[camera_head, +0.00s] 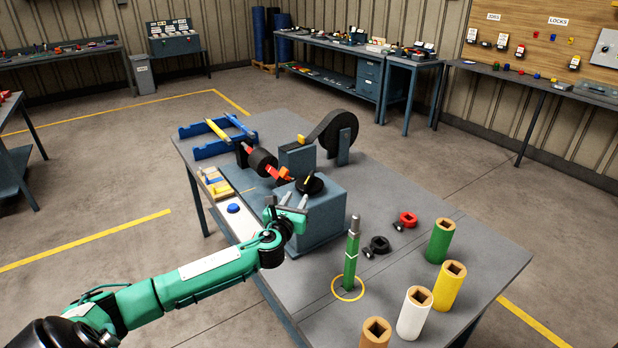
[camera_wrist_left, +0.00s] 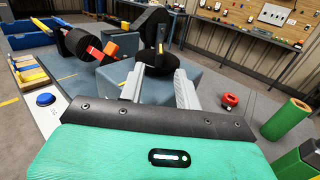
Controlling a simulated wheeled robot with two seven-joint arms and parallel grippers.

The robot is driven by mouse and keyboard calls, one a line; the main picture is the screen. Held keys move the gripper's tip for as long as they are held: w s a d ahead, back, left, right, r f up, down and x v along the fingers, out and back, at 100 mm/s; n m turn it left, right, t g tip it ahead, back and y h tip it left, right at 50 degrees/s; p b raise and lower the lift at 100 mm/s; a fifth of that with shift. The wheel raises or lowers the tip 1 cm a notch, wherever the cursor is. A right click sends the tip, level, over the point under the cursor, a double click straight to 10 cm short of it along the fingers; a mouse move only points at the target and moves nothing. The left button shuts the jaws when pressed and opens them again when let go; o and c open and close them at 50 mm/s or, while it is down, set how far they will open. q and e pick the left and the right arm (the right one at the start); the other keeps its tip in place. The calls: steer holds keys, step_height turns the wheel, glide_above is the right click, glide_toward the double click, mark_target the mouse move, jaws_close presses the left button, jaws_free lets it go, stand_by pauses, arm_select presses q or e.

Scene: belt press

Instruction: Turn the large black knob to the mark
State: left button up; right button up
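The large black knob (camera_head: 313,187) sits on top of the blue-grey press housing (camera_head: 325,215), with a small yellow line on it. In the left wrist view the knob (camera_wrist_left: 171,62) shows just beyond the fingertips, partly behind them. My left gripper (camera_head: 295,198) is at the near left side of the knob, its two pale fingers pointing towards it. In the left wrist view the fingers of the gripper (camera_wrist_left: 160,72) stand apart with nothing held between them. I cannot tell whether a fingertip touches the knob. The target mark is not clear. My right gripper is not in view.
A black belt wheel (camera_head: 340,130) and a red-ended black roller (camera_head: 264,163) stand behind the knob. A green post (camera_head: 351,255) stands in a yellow ring at the front. Coloured tubes (camera_head: 440,240) stand at the right. A blue button (camera_head: 233,208) is at the left.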

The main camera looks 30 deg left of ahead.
mark_target(309, 176)
arm_select(q)
steer(key=p+x, duration=0.1)
steer(key=x, duration=1.1)
steer(key=shift+w+a+f+p, duration=0.1)
steer(key=shift+w+p, duration=0.2)
steer(key=shift+w, duration=0.2)
jaws_close()
